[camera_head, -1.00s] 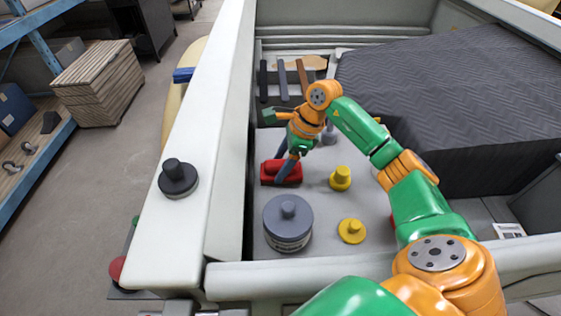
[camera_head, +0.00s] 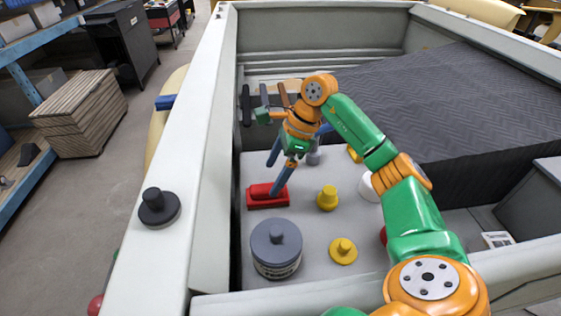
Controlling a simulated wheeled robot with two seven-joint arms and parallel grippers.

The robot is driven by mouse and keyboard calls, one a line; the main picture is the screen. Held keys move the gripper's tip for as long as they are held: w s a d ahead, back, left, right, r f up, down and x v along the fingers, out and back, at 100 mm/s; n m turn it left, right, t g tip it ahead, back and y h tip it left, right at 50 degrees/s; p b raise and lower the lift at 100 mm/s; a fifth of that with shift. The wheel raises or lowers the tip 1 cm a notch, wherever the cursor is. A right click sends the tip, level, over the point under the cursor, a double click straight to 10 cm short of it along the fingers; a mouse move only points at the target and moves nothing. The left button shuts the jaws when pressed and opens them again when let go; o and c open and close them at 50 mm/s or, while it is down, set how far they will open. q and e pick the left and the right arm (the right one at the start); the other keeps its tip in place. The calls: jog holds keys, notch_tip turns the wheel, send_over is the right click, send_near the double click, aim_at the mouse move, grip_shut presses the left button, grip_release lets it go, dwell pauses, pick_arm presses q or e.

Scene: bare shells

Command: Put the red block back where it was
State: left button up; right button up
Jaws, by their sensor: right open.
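The red block (camera_head: 259,203), with a raised rounded part on top, sits on the grey floor of the walled bay (camera_head: 308,232). My right gripper (camera_head: 271,180) is open just above and behind the block. Its two blue-grey fingers are spread. One fingertip overlaps the block's right part in the picture; I cannot tell whether it touches. The other finger hangs behind the block. My left gripper is not in view.
A grey lidded canister (camera_head: 276,258) stands in front of the block. Yellow knobbed pieces (camera_head: 328,200) (camera_head: 343,252) stand to its right. A black knobbed disc (camera_head: 159,208) sits on the left wall ledge. A dark quilted cover (camera_head: 440,110) fills the right side.

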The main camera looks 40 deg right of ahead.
jog(key=v, duration=0.6)
jog(key=shift+r, duration=0.2)
jog(key=shift+s, duration=0.1)
